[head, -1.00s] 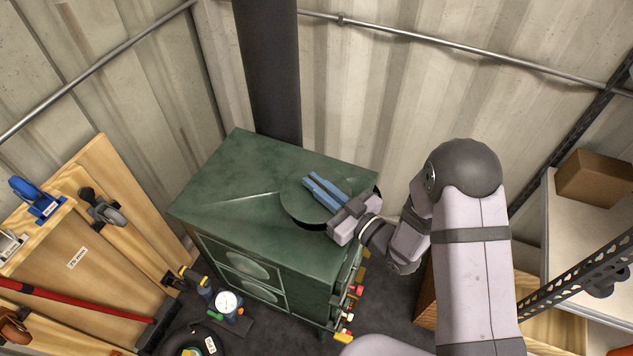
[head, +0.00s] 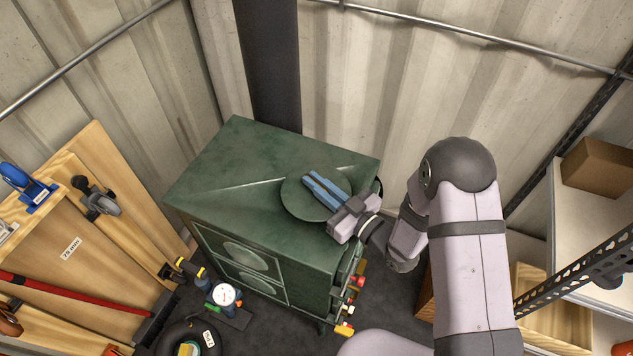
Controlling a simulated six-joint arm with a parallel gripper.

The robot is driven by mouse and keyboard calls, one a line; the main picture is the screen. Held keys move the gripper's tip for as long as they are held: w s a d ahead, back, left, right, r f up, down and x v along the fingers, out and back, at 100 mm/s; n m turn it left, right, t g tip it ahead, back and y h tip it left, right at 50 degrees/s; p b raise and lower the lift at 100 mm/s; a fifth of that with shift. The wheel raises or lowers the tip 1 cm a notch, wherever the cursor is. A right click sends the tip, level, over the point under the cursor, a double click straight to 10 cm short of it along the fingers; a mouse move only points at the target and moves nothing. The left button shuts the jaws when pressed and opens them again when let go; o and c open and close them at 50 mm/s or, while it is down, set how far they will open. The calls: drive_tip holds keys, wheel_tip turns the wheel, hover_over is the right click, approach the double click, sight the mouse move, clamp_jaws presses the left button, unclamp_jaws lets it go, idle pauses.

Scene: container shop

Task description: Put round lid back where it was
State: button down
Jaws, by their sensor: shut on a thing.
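The round lid (head: 296,201) is a dark green disc at the right part of the top of a green metal cabinet or stove (head: 232,160). My gripper (head: 318,186), with blue fingers, reaches over the lid from the right and is shut on it. The fingers hide the part they grip. The lid looks level and very close to the top; I cannot tell whether it touches. A small dark gap (head: 378,187) shows at the right edge of the top.
A black vertical pipe (head: 268,65) rises behind the green cabinet. Wooden boards with clamps (head: 98,200) lean at the left. A gauge (head: 224,295) stands on the floor in front. A shelf with a cardboard box (head: 598,167) is at the right. The cabinet's left top is clear.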

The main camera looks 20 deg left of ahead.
drive_tip(key=shift+f+b, duration=0.45)
drive_tip(key=shift+b, duration=0.1)
drive_tip(key=c, duration=1.8)
unclamp_jaws()
drive_tip(key=shift+f, duration=0.15)
drive_tip(key=b+v, duration=0.1)
drive_tip(key=v, duration=0.5)
drive_tip(key=shift+b, duration=0.35)
drive_tip(key=shift+s+d, duration=0.25)
drive_tip(key=shift+d, duration=0.35)
